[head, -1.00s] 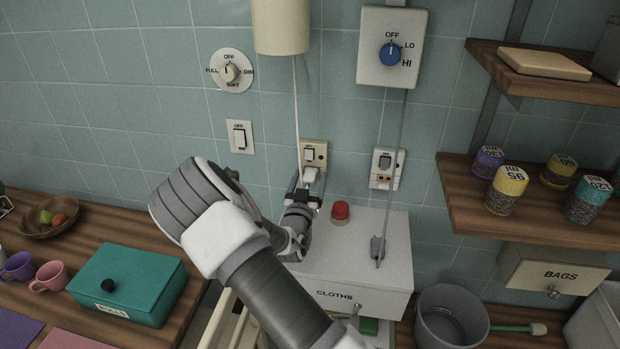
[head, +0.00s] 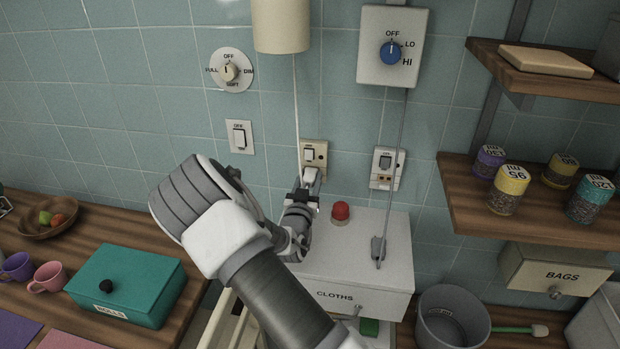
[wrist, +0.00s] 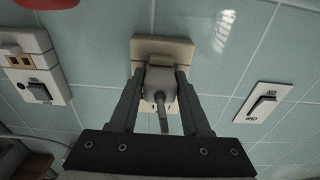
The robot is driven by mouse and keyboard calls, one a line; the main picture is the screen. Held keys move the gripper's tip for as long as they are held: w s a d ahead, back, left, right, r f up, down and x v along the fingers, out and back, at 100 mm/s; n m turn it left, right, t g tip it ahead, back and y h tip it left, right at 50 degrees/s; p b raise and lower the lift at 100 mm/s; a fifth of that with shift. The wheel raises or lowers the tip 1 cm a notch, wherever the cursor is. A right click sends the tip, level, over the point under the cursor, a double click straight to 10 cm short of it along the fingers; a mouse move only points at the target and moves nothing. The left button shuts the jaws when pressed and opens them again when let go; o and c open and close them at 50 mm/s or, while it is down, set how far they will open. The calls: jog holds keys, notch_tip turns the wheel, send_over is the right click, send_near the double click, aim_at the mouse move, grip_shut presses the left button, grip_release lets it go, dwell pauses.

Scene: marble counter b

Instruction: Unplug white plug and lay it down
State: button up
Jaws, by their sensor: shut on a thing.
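The socket plate (wrist: 182,52) is right behind the plug. I cannot tell whether its pins are still fully in the socket.
The white CLOTHS box (head: 370,255) stands below the socket, with a red button (head: 340,211) and a grey plug (head: 377,248) on its top. A second socket (head: 386,167) is to the right. A teal box (head: 125,284) stands on the wooden counter at left.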

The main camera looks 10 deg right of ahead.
grip_shut()
jog(key=shift+b+v, duration=0.7)
jog(key=shift+v, duration=2.3)
